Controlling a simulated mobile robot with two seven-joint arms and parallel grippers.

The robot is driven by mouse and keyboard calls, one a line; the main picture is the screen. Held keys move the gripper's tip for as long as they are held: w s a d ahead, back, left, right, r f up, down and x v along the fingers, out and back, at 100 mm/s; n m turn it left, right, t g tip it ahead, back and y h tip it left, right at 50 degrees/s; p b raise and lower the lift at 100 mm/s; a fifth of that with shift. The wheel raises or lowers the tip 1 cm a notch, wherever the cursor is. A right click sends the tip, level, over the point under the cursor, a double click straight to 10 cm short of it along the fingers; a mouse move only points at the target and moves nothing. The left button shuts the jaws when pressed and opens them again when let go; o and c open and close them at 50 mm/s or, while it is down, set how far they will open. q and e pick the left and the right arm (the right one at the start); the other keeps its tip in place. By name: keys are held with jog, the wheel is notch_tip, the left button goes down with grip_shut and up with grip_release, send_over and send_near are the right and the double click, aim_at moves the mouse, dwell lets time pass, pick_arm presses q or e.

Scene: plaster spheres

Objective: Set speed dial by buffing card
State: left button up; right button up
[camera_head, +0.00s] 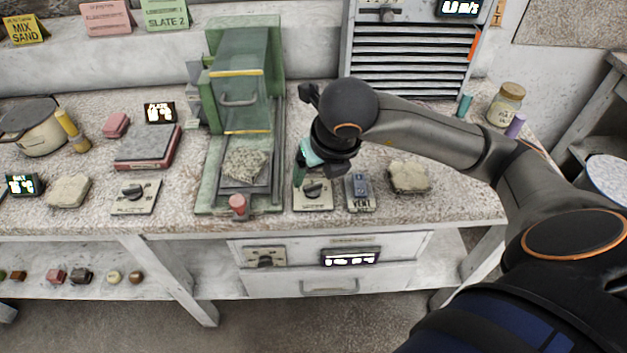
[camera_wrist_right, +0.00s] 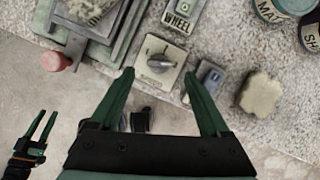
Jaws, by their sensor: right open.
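The speed dial (camera_head: 313,192) is a black knob on a pale plate near the bench's front edge. In the right wrist view the dial (camera_wrist_right: 158,60) has its word and scale marks around the knob. My right gripper (camera_head: 304,170) is above and just behind the dial, its fingers partly hidden by the wrist. My left gripper (camera_wrist_right: 42,116) shows at the lower left there, open and empty. A yellow card (camera_head: 25,29), a pink card (camera_head: 106,18) and a green card (camera_head: 165,13) stand at the back; I cannot tell which is for buffing.
The VENT switch (camera_head: 360,191) and a rough stone (camera_head: 408,177) are right of the dial. The green machine (camera_head: 222,110) with a red knob (camera_head: 238,205) stands to its left. Another dial (camera_head: 135,195) is farther left. A drawer display (camera_head: 350,256) is below.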

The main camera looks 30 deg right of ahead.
aim_at(313, 184)
jog(key=shift+x, duration=2.35)
jog(key=shift+a, duration=0.1)
grip_shut()
